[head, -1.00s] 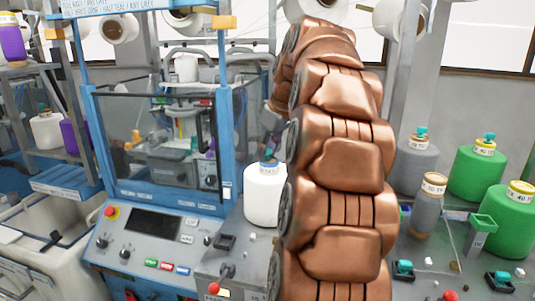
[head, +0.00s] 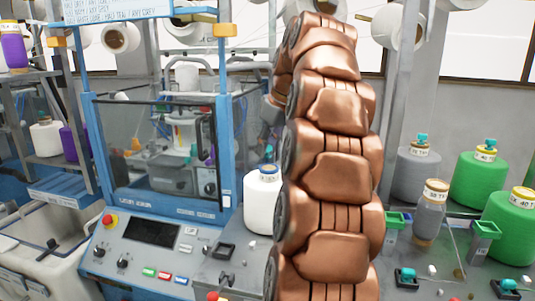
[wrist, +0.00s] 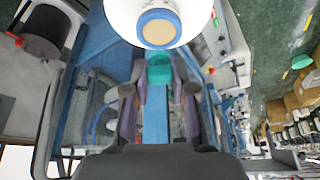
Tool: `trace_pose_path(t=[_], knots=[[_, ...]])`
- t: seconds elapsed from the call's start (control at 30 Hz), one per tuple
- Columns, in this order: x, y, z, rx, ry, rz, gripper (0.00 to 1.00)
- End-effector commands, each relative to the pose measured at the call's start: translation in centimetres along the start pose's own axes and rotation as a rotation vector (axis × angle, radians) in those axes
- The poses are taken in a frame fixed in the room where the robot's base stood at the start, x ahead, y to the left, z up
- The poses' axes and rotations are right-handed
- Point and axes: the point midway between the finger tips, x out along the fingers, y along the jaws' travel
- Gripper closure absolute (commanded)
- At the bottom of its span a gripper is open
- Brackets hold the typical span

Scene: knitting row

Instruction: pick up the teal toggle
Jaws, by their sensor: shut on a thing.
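My gripper (wrist: 160,88) is shut on the teal toggle (wrist: 160,69), which shows between the fingertips in the wrist view. A white yarn cone (wrist: 120,12) with a blue-rimmed top and tan core lies just beyond the toggle in that view, with nothing on its top. In the head view the white cone (head: 259,208) stands on the machine ledge, left of my copper arm. The arm hides most of the gripper there, and I cannot see the held toggle.
Other teal pieces sit on the grey cone (head: 416,175) and the green cone (head: 478,180), and on small black bases (head: 406,282) at lower right. A blue-framed knitting machine (head: 150,150) with a clear window stands left of the arm.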

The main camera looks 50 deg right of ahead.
Motion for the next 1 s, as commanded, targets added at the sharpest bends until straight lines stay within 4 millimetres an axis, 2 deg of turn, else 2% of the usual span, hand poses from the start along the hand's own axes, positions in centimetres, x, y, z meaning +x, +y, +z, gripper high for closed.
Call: trace_pose_path(t=[0.27,0.67,1.0], knots=[[-0.7,0.0,-0.3,0.000,-0.002,-0.001,0.85],[-2.5,-2.9,2.7,-0.001,0.003,0.002,0.85],[-4.7,-6.5,6.6,-0.002,0.002,0.000,0.85]])
